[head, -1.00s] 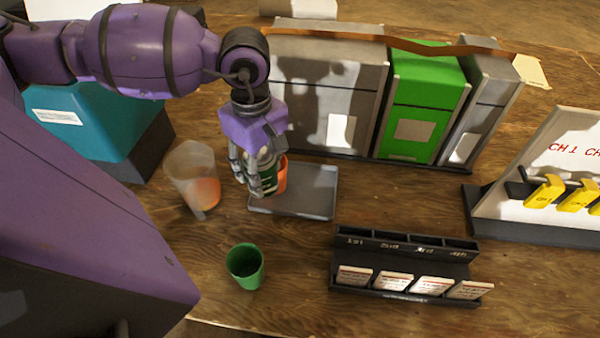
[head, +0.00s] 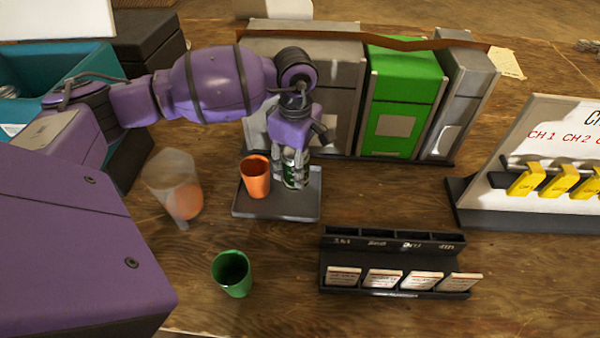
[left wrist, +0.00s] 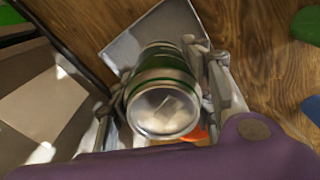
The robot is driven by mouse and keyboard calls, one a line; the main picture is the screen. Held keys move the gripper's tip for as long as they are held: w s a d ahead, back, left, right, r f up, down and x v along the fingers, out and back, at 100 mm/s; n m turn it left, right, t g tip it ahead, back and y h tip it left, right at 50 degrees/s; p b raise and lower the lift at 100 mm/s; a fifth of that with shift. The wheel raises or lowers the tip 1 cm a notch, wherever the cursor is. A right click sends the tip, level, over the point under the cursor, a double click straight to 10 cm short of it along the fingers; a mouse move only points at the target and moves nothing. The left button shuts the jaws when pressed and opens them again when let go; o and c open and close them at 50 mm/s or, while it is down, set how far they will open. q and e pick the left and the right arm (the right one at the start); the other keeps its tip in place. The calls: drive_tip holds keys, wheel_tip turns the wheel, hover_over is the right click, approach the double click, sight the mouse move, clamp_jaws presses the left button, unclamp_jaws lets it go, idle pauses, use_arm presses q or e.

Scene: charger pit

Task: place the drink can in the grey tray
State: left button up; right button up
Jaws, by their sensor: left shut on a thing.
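The drink can (head: 292,164) is green and silver, upright between the fingers of my left gripper (head: 290,172), which is shut on it. In the head view it is over the right part of the grey tray (head: 270,212). Whether its base touches the tray is hard to tell. In the left wrist view the can (left wrist: 165,95) shows its silver end between the fingers, with the tray (left wrist: 135,40) beyond it. An orange cup (head: 255,178) stands in the tray just left of the can. My right gripper is not in view.
A clear jug (head: 170,178) with orange contents stands left of the tray. A green cup (head: 232,273) and a black card rack (head: 395,265) are in front. Grey and green boxes (head: 403,95) stand close behind. Bare wood lies right of the tray.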

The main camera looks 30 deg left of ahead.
use_arm(q)
drive_tip(key=shift+w+d+f, duration=0.2)
drive_tip(key=shift+w+f, duration=0.15)
drive_tip(key=shift+f, duration=0.05)
drive_tip(key=shift+w+d+f, duration=0.1)
drive_tip(key=shift+w+f, duration=0.1)
drive_tip(key=shift+f, duration=1.6)
drive_tip(key=shift+f, duration=0.1)
drive_tip(key=o, duration=1.5)
drive_tip(key=shift+f, duration=0.1)
drive_tip(key=shift+c, duration=0.2)
wheel_tip(320, 180, up, 12)
drive_tip(key=shift+r, duration=0.25)
